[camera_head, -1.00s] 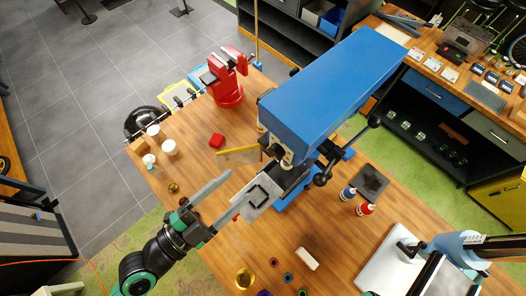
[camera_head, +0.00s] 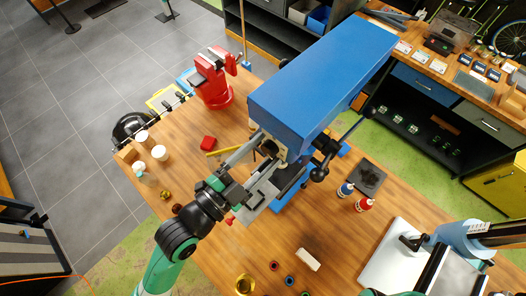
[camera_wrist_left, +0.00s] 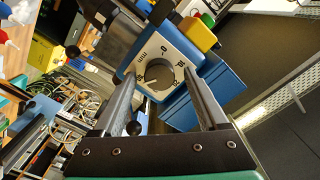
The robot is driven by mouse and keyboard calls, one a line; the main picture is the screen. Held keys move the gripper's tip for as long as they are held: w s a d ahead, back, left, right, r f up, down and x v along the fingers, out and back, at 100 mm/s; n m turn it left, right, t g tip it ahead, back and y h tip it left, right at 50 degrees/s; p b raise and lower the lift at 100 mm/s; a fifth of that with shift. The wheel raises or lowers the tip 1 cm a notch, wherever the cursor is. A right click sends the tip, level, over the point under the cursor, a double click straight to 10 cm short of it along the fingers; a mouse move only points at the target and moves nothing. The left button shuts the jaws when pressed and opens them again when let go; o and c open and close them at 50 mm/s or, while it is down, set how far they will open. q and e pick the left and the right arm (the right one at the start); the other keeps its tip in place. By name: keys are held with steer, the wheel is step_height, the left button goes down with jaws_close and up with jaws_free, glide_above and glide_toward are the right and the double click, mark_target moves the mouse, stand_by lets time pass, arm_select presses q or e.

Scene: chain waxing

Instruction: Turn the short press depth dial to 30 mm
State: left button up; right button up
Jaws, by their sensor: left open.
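The blue press (camera_head: 320,80) stands on the wooden bench. Its depth dial (camera_wrist_left: 158,76) shows in the left wrist view as a grey round knob on a pale plate marked with numbers and "mm". I cannot tell which mark the knob points at. My left gripper (camera_head: 262,152) is at the press's near side, its fingers reaching toward the plate under the blue housing. In the left wrist view my left gripper (camera_wrist_left: 160,82) is open, one finger on each side of the dial. I cannot tell whether the fingers touch it. My right gripper is not in view.
A red vise (camera_head: 213,88) and white cups (camera_head: 159,153) are at the bench's far left. The press's black lever (camera_head: 325,150) sticks out beside the housing. A yellow box (camera_wrist_left: 198,34) is close to the dial.

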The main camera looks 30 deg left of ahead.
arm_select(q)
steer(key=shift+w, duration=0.1)
jaws_close()
stand_by(0.3)
steer(key=shift+n, duration=0.3)
steer(key=n+p, duration=0.2)
steer(key=n, duration=0.3)
steer(key=shift+r, duration=0.1)
steer(key=n+p, duration=0.2)
steer(key=n, duration=0.4)
stand_by(0.4)
jaws_free()
